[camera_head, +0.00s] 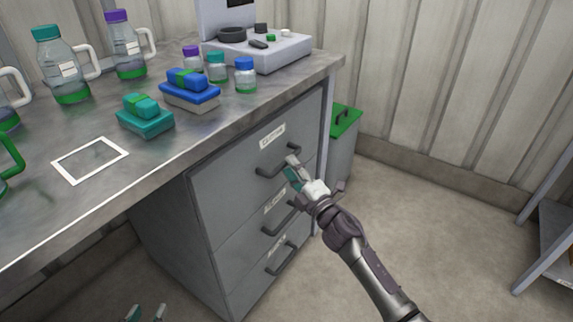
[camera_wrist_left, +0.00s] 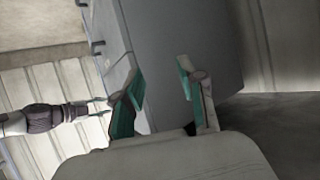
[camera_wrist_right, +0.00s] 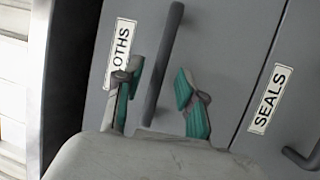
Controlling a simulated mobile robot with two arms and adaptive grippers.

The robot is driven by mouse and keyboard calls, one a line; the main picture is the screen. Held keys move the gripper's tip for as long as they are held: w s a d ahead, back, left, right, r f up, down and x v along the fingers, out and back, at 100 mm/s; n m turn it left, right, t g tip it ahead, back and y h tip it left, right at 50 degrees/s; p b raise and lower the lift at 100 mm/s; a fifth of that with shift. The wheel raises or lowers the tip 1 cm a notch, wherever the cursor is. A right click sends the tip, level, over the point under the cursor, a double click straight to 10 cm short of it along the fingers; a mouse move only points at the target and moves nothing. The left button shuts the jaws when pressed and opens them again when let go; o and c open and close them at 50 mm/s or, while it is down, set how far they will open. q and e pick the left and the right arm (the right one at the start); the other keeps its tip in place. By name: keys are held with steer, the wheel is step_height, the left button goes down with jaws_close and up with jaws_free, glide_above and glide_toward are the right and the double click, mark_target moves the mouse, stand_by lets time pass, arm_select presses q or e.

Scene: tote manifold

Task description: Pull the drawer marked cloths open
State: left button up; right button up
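The cloths drawer is the top drawer (camera_head: 235,172) of the grey cabinet. Its front looks flush, so it appears closed. Its bar handle (camera_head: 278,162) sits below a white label; in the right wrist view the label (camera_wrist_right: 119,52) reads "OTHS", partly covered by a finger. My right gripper (camera_head: 292,174) is open at this handle. In the right wrist view the handle (camera_wrist_right: 163,65) runs between the two spread fingers (camera_wrist_right: 160,92); contact is not clear. My left gripper (camera_head: 146,312) is open and empty, low in front of the cabinet; it also shows in the left wrist view (camera_wrist_left: 160,85).
The SEALS drawer, with its label (camera_wrist_right: 270,98), lies directly below. A third drawer handle (camera_head: 280,258) is lower. The metal worktop (camera_head: 210,120) above holds bottles, jars and sponges. A green-lidded bin (camera_head: 343,122) stands right of the cabinet.

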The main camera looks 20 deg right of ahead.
arm_select(q)
steer(key=shift+w+d+r+t, duration=0.15)
steer(key=shift+w+r+t, duration=0.15)
steer(key=shift+r, duration=0.15)
steer(key=shift+w+d+r+t, duration=0.15)
steer(key=shift+w+r+t, duration=0.15)
steer(key=shift+r, duration=0.15)
arm_select(e)
steer(key=shift+x, duration=1.4)
steer(key=shift+c, duration=0.2)
arm_select(q)
steer(key=shift+s, duration=0.1)
arm_select(e)
jaws_close()
